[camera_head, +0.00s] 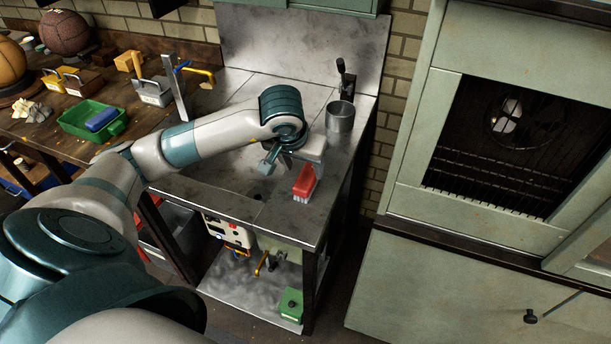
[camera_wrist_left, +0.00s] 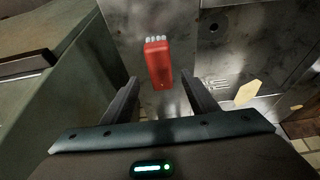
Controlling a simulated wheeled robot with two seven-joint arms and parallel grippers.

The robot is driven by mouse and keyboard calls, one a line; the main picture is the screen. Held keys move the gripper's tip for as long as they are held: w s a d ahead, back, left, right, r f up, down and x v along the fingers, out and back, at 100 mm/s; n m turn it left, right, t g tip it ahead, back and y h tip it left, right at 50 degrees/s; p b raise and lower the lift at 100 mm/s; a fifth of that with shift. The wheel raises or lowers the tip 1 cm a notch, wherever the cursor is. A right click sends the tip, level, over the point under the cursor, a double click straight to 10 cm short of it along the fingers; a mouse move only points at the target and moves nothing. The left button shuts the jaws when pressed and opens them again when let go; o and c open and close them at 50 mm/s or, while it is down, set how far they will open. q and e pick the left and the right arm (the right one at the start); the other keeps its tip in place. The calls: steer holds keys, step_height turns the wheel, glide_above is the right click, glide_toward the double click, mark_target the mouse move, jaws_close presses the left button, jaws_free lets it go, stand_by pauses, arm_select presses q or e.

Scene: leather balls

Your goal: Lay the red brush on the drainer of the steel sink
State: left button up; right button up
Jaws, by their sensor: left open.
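The red brush (camera_head: 304,181), with pale bristles, is at the right side of the steel sink (camera_head: 225,200), over the bare steel drainer (camera_head: 288,217) near the front edge. I cannot tell for sure whether it rests flat on the steel. My left gripper (camera_head: 291,160) is open, just behind and above the brush, with nothing between its fingers. In the left wrist view the brush (camera_wrist_left: 158,62) shows just beyond and between the open fingertips, bristle end away from me. My left arm hides part of the sink. My right gripper is not in view.
A steel cup (camera_head: 340,116) stands behind the brush, near a dark tap (camera_head: 345,78). A wooden bench (camera_head: 40,125) at left holds a green tray (camera_head: 92,120) and leather balls (camera_head: 64,32). A green cabinet (camera_head: 480,220) stands at right. The drainer's front is clear.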

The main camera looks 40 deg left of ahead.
arm_select(q)
steer(key=v, duration=0.3)
steer(key=shift+s+r+b, duration=0.1)
steer(key=shift+r+b, duration=0.2)
steer(key=shift+s+r, duration=0.2)
steer(key=shift+r, duration=0.2)
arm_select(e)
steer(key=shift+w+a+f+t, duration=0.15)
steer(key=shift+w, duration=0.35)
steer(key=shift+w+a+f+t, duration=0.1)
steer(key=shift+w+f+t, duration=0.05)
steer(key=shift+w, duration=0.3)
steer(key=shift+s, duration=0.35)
arm_select(q)
steer(key=shift+f, duration=0.1)
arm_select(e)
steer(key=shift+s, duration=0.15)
